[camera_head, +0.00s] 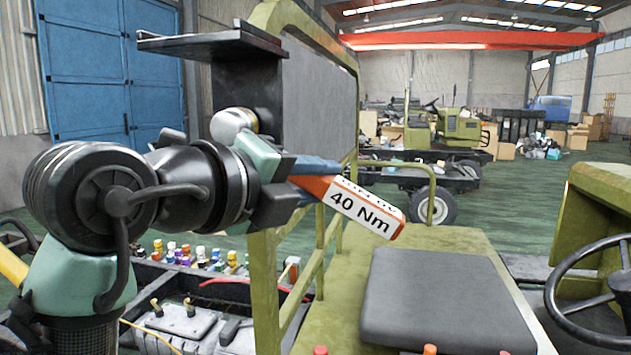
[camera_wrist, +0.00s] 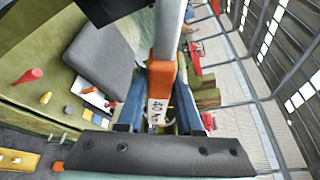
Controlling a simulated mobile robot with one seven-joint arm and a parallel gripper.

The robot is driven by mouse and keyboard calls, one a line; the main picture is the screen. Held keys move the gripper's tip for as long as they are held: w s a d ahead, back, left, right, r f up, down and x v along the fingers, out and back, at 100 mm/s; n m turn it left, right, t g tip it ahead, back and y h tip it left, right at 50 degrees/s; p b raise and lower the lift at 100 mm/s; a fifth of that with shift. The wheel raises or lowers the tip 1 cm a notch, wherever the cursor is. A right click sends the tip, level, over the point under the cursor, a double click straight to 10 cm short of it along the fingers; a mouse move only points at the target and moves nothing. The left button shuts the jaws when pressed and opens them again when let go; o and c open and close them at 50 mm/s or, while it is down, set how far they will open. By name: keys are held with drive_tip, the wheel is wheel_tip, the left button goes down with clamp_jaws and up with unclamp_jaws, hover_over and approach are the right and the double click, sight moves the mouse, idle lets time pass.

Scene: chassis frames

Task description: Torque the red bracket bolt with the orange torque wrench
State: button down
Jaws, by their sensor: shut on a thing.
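The orange torque wrench (camera_head: 362,208) has a white label reading "40 Nm". My gripper (camera_head: 312,180) is shut on it and holds it in the air beside the green frame post, above the seat level. In the wrist view the wrench (camera_wrist: 162,75) lies between the blue fingers of my gripper (camera_wrist: 160,108), and a grey shaft runs from it to the top edge. A red-topped piece (camera_head: 320,350) shows at the bottom edge of the head view. A red piece (camera_wrist: 31,75) stands on the green deck in the wrist view. I cannot tell which is the bracket bolt.
A dark seat pad (camera_head: 435,300) lies on the green deck, with a steering wheel (camera_head: 595,295) to its right. A green frame with a grey panel (camera_head: 318,100) rises close behind my gripper. Several coloured caps (camera_head: 185,257) stand at the lower left. An orange piece (camera_head: 430,349) is at the front.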

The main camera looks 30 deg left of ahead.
drive_tip(key=shift+s+a+f, duration=0.1)
drive_tip(key=shift+a+f, duration=0.05)
drive_tip(key=shift+f, duration=0.05)
drive_tip(key=shift+r, duration=0.1)
drive_tip(key=shift+d+r+n+t, duration=0.15)
drive_tip(key=shift+d+r+n, duration=0.2)
drive_tip(key=shift+r, duration=0.25)
drive_tip(key=shift+d+r+n+t, duration=0.15)
drive_tip(key=shift+d+r+n, duration=0.05)
drive_tip(key=shift+r+n, duration=0.3)
drive_tip(key=shift+s+d+b, duration=0.2)
drive_tip(key=shift+s+b, duration=0.05)
drive_tip(key=shift+s, duration=0.45)
drive_tip(key=shift+s+d+b, duration=0.15)
drive_tip(key=shift+s+b, duration=0.05)
drive_tip(key=shift+s, duration=0.45)
